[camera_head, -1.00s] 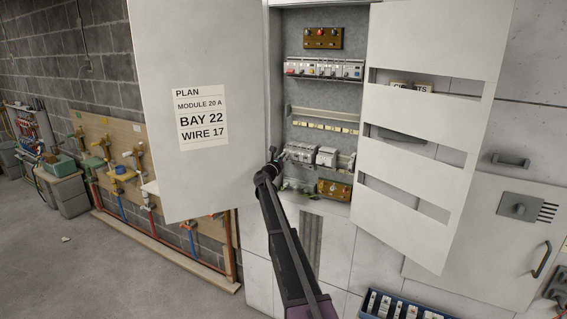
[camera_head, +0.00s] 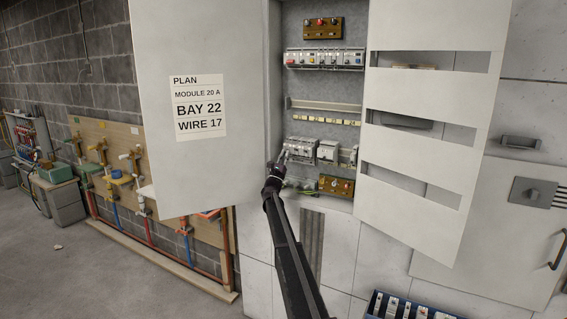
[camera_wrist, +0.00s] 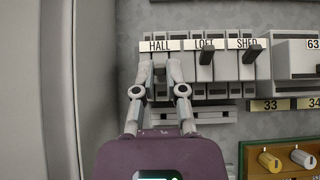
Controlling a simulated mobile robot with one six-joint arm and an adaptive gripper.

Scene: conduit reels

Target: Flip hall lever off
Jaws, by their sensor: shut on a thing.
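The hall breaker, under its HALL label (camera_wrist: 159,46), is at the left end of a row of grey breakers in the wrist view. My gripper (camera_wrist: 159,73) has its two fingertips at the front of that breaker, one on each side of its lever. The fingers are close together and shut on the lever, which they mostly hide; its position is hard to tell. The LOFT lever (camera_wrist: 206,56) and SHED lever (camera_wrist: 253,54) stick out dark to the right. In the head view my gripper (camera_head: 282,158) reaches the left end of the lower breaker row (camera_head: 303,150).
The open cabinet door (camera_head: 200,60) stands left of my arm, and a slotted white cover (camera_head: 430,100) hangs at the right. A blue bin (camera_head: 372,303) stands at the lower right.

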